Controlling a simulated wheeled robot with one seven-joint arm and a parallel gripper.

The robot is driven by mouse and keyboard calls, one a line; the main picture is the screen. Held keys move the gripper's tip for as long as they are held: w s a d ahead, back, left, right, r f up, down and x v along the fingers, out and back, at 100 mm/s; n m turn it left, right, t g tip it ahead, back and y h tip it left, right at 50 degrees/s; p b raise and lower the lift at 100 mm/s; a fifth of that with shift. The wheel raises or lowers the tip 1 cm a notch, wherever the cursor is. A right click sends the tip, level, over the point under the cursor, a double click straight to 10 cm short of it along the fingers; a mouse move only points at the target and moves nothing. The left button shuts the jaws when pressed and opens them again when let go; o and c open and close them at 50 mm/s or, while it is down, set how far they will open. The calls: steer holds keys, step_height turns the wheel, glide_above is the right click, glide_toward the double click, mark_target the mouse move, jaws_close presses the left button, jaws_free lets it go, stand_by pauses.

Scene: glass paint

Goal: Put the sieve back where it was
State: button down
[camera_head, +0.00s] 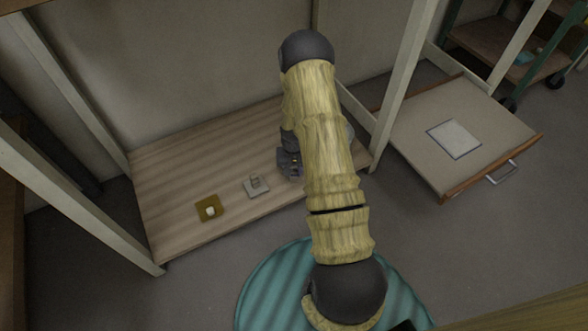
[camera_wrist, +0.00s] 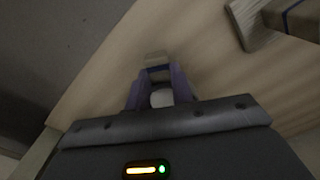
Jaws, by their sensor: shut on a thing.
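My gripper (camera_head: 289,163) is low over the right part of the wooden board, partly hidden by my arm in the head view. In the wrist view my gripper (camera_wrist: 160,88) has its two fingers around a small pale thing (camera_wrist: 160,98) with a rounded white part. A beige piece with a dark blue band shows just beyond the fingertips. I cannot tell for sure whether the held thing is the sieve. My gripper is shut on it. I cannot tell whether it touches the board.
The wooden board (camera_head: 165,160) carries a grey square (camera_head: 262,192) with a small thing on it, left of my gripper, and a mustard square (camera_head: 202,217) with a white piece. Pale posts stand at the board's corners. An open drawer (camera_head: 410,145) holding a pale sheet is at right.

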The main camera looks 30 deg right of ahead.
steer(key=shift+f, duration=0.55)
stand_by(1.2)
steer(key=c, duration=1.1)
jaws_free()
steer(key=shift+c, duration=0.2)
step_height(320, 180, up, 12)
steer(key=p, duration=0.7)
steer(key=shift+a, duration=0.15)
